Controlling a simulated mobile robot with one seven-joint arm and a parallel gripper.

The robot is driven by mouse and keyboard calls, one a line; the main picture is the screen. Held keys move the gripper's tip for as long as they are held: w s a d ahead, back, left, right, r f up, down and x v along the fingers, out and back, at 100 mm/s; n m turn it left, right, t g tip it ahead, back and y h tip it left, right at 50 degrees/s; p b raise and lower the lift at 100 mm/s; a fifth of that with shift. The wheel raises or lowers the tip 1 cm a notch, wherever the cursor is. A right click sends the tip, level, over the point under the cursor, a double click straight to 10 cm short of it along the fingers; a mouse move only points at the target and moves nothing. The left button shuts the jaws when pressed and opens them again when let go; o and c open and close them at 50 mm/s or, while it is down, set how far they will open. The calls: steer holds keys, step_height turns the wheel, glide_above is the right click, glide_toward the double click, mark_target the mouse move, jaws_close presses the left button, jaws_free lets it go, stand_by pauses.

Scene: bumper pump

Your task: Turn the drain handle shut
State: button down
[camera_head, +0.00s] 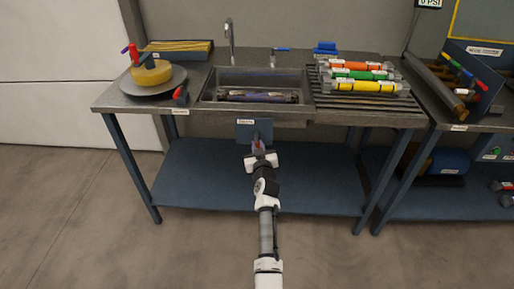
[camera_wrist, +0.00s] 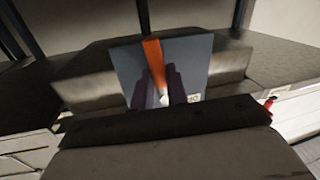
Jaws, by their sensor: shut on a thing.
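The drain handle (camera_wrist: 153,56) is an orange-red lever on a blue plate (camera_wrist: 191,58). The plate (camera_head: 252,130) hangs below the front of the sink (camera_head: 300,116) in the head view. In the wrist view my gripper (camera_wrist: 162,82) has its two dark fingers on either side of the handle, shut on it. The handle runs out past the fingertips, slightly tilted. In the head view my gripper (camera_head: 259,150) reaches up to the plate and mostly hides the handle. A white label (camera_wrist: 194,98) on the plate is partly cut off by a finger.
The sink basin holds a dark tube-shaped part (camera_head: 258,97). A rack (camera_head: 385,110) to the right carries orange, green and yellow cylinders. A round disc (camera_head: 150,88) with a yellow piece stands at left. The blue lower shelf (camera_head: 210,180) is clear.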

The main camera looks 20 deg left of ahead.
steer(key=n+b, duration=0.1)
steer(key=n, duration=0.1)
steer(key=d+n+h, duration=0.1)
steer(key=n, duration=0.1)
steer(key=d+r+n+b, duration=0.1)
steer(key=n, duration=0.2)
steer(key=shift+w+g+h+b, duration=0.25)
steer(key=shift+g+h+b, duration=0.05)
steer(key=shift+g+b, duration=0.1)
steer(key=n, duration=0.2)
steer(key=r+n+h, duration=0.1)
steer(key=n, duration=0.1)
steer(key=shift+w+d+r+p, duration=0.1)
steer(key=shift+d+r+p, duration=0.1)
steer(key=shift+p, duration=0.1)
steer(key=shift+r+n+h+p, duration=0.25)
steer(key=shift+n+p, duration=0.05)
steer(key=shift+n, duration=0.45)
steer(key=shift+r+n+h+p, duration=0.2)
steer(key=shift+n+h+p, duration=0.1)
steer(key=shift+n, duration=0.45)
steer(key=c, duration=1.4)
jaws_free()
steer(key=b+v, duration=0.1)
steer(key=v, duration=1.3)
steer(key=shift+a+b, duration=0.1)
steer(key=shift+b, duration=0.2)
